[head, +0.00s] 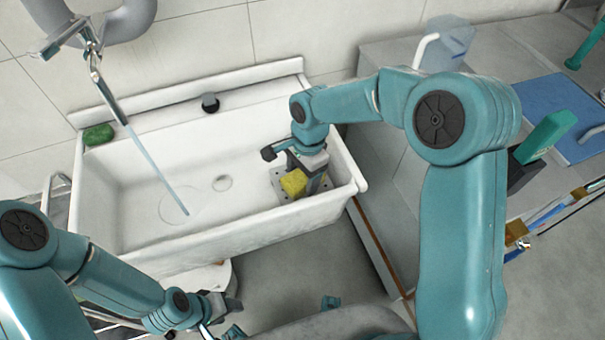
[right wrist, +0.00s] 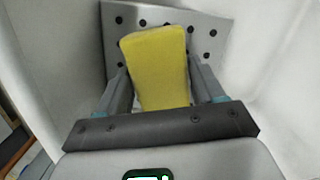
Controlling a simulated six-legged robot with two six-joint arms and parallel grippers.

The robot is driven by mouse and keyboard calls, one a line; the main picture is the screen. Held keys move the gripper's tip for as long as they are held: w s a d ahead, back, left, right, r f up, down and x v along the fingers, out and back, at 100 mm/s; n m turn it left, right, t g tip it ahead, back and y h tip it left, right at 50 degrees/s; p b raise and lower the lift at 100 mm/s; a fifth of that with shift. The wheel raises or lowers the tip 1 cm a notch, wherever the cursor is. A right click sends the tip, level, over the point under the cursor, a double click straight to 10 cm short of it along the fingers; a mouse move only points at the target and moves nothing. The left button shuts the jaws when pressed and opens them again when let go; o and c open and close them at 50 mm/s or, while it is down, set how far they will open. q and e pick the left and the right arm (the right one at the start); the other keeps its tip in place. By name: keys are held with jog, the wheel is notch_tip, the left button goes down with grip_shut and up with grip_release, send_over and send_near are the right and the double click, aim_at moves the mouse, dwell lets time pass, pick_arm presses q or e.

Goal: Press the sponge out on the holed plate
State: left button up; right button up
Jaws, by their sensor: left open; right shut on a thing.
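A yellow sponge (head: 293,183) is in the right end of the white sink (head: 125,225). My right gripper (head: 302,180) is shut on the sponge, which also shows between its fingers in the right wrist view (right wrist: 157,65). The grey holed plate (head: 279,187) is at the sink's right end, below the sponge. In the right wrist view the plate (right wrist: 205,32) shows behind the sponge, and the sponge hides part of it. I cannot tell whether the sponge touches the plate. My left gripper (head: 232,318) is open and empty in front of the sink, near the bottom of the head view.
Water runs from a tap (head: 92,55) into the sink's left half. A green item (head: 98,134) lies on the sink's back left rim. A counter to the right carries a clear jug (head: 447,42) and a blue mat (head: 565,112). The sink's middle is clear.

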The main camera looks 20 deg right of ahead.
jog(key=shift+f, duration=0.1)
dwell(0.3)
jog(key=shift+r+p, duration=2.6)
jog(key=shift+r, duration=1)
jog(key=shift+f, duration=0.1)
